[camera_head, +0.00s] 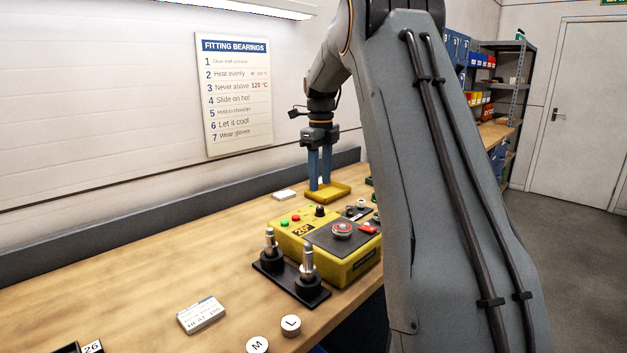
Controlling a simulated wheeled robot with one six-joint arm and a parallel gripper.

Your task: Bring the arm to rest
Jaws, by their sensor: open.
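My gripper (320,188) points straight down at the far part of the bench, with its two blue fingers apart. The fingertips are over or at a yellow tray (338,193); I cannot tell whether they touch it. I see nothing between the fingers. My arm rises from the right and bends over at the top of the picture, hiding part of the bench behind it.
A yellow control box (358,265) stands on the wooden bench (130,260) nearer than the gripper. A black base (318,295) with two upright metal shafts is beside it. A label block (201,315) lies in front. The bench's left middle is clear. A wall sign (235,90) hangs behind.

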